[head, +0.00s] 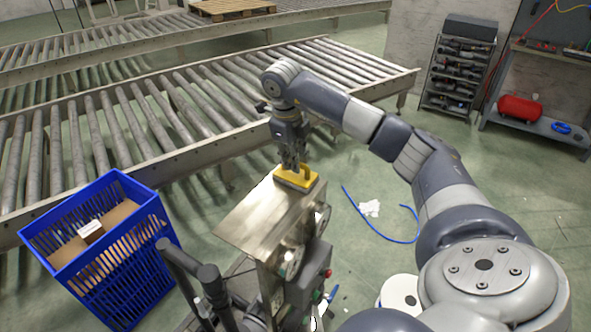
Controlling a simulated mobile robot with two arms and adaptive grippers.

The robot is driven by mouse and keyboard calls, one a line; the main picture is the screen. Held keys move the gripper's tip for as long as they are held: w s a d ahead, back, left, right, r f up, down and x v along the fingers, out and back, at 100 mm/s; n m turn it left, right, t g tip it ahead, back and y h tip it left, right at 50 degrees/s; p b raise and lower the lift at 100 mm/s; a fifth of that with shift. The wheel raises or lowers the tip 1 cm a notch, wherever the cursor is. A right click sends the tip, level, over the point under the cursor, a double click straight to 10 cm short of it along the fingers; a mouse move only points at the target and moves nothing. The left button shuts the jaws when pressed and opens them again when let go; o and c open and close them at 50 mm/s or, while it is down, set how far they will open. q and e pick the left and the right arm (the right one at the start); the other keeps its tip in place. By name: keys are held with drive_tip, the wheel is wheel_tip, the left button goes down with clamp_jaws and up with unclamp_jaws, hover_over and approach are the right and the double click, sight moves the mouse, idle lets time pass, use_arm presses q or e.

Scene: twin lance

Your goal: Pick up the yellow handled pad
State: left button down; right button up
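The yellow handled pad (297,179) lies at the far corner of a metal box's flat top, with a yellow body, a raised handle and a paler grey underside. My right gripper (293,164) points down at the pad from above, its dark fingers at the handle. The fingers hide part of the handle, and I cannot tell whether they are closed on it. The pad appears to rest on the metal top. My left gripper is not in view.
The steel-topped machine (258,222) has gauges and buttons on its side. A blue crate (128,262) with a cardboard box stands on the left. Roller conveyors (185,110) run behind. A blue hose (377,232) and white scraps (370,208) lie on the floor. Shelves stand at the back right.

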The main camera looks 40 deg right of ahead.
drive_tip(key=shift+d+f, duration=0.3)
drive_tip(key=shift+f, duration=0.65)
drive_tip(key=shift+w+f, duration=0.1)
drive_tip(key=shift+f, duration=0.15)
clamp_jaws()
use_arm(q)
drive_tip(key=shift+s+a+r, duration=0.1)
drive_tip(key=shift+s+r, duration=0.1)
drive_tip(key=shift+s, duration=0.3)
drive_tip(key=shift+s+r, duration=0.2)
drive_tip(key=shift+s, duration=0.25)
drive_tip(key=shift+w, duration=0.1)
